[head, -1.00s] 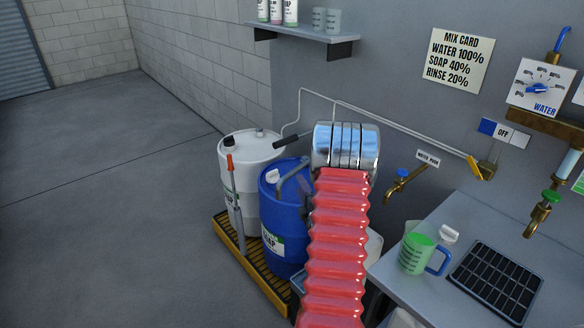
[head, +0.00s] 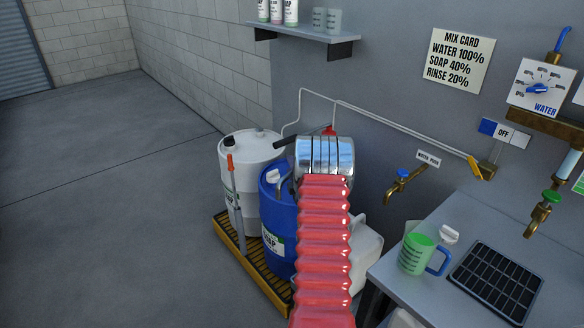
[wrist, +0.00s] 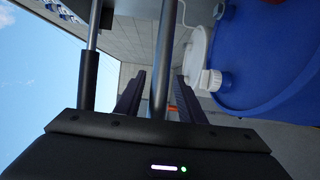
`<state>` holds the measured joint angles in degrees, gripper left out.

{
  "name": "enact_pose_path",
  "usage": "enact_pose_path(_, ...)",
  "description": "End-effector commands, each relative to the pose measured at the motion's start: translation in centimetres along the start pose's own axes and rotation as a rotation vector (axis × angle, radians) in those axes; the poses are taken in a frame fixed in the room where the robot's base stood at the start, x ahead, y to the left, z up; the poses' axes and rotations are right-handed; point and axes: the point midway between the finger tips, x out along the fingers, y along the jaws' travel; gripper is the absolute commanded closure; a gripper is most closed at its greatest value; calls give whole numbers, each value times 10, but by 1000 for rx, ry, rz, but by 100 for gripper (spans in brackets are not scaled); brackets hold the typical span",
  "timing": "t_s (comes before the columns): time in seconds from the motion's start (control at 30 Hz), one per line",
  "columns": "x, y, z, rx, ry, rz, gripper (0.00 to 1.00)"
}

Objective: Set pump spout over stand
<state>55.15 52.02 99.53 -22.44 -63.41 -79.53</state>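The blue soap drum (head: 274,235) stands beside a white drum, partly behind my arm. A black pump handle (head: 287,142) shows above it, left of my arm's chrome cuff. A short grey piece of the pump spout (head: 284,186) shows at the drum top; the rest is hidden. My gripper is hidden in the head view. In the wrist view my gripper (wrist: 160,75) has its two dark fingers apart. A metal tube (wrist: 168,40), probably the spout, runs between them, with gaps visible either side. I cannot pick out the stand.
The white drum (head: 251,160) and blue drum stand on a yellow-edged pallet (head: 250,276). A white jerrycan (head: 368,250) is right of my arm. The bench (head: 400,285) holds a green mug (head: 417,255) and black grate (head: 495,283). The floor at left is clear.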

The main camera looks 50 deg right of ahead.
Motion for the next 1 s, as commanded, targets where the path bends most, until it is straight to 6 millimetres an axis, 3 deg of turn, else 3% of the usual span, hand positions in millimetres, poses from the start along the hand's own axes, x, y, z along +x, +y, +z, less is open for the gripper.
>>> enact_pose_path(0.37,4,0,0,0,-1,0,64)
enact_pose_path(0.87,4,0,1,0,-1,-1,100)
enact_pose_path(1.0,4,-1,1,1,-1,-2,100)
